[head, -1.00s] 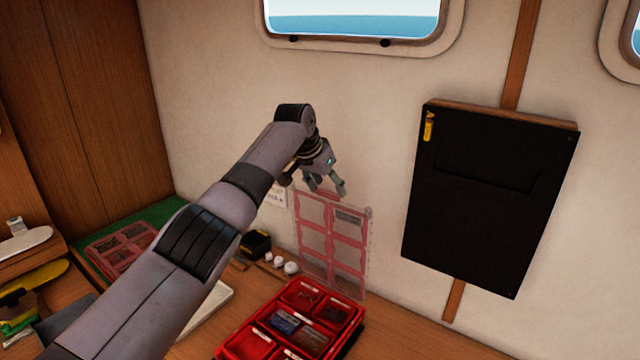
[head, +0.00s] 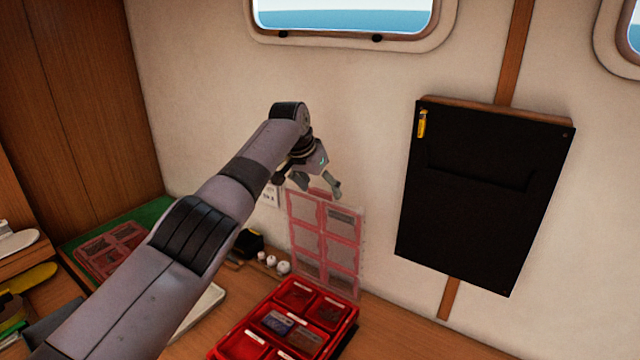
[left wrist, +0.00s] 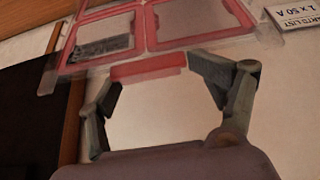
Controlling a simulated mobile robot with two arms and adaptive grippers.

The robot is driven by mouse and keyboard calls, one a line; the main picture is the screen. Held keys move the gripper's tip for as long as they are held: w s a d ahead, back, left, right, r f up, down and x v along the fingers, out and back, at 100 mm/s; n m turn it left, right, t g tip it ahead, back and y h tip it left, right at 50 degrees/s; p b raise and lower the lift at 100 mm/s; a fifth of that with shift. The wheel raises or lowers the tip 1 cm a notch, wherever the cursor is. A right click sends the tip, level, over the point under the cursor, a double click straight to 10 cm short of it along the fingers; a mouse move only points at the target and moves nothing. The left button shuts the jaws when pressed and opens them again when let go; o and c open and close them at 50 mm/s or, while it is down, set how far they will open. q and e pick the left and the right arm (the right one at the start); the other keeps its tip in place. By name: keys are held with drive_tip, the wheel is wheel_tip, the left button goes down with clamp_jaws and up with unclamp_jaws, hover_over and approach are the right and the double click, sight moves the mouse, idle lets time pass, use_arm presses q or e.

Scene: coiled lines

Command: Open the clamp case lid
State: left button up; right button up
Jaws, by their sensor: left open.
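The red clamp case (head: 237,346) sits on the wooden bench at the lower middle of the head view, with several compartments holding small parts. Its clear, red-framed lid (head: 326,238) stands upright at the back of the case, near the wall. My left gripper (head: 332,190) is open at the lid's top edge. In the left wrist view, the fingers of my left gripper (left wrist: 165,104) are spread on either side of the red tab (left wrist: 149,67) on the lid's edge. I cannot tell whether they touch it. My right gripper is not in view.
A second, closed red case (head: 112,250) lies on a green mat at the left. A black and yellow object (head: 250,241) and small white items (head: 272,261) stand near the wall. A black wall pouch (head: 485,195) hangs to the right of the lid.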

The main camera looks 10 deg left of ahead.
use_arm(q)
drive_tip(key=shift+w+f, duration=0.1)
drive_tip(key=shift+f, duration=0.1)
drive_tip(key=shift+d+r, duration=0.15)
drive_tip(key=shift+r, duration=0.05)
drive_tip(key=shift+r, duration=0.1)
drive_tip(key=shift+s+r, duration=0.2)
drive_tip(key=shift+r, duration=0.3)
drive_tip(key=v, duration=1)
drive_tip(key=shift+s+a+r, duration=0.25)
drive_tip(key=shift+a+r, duration=0.05)
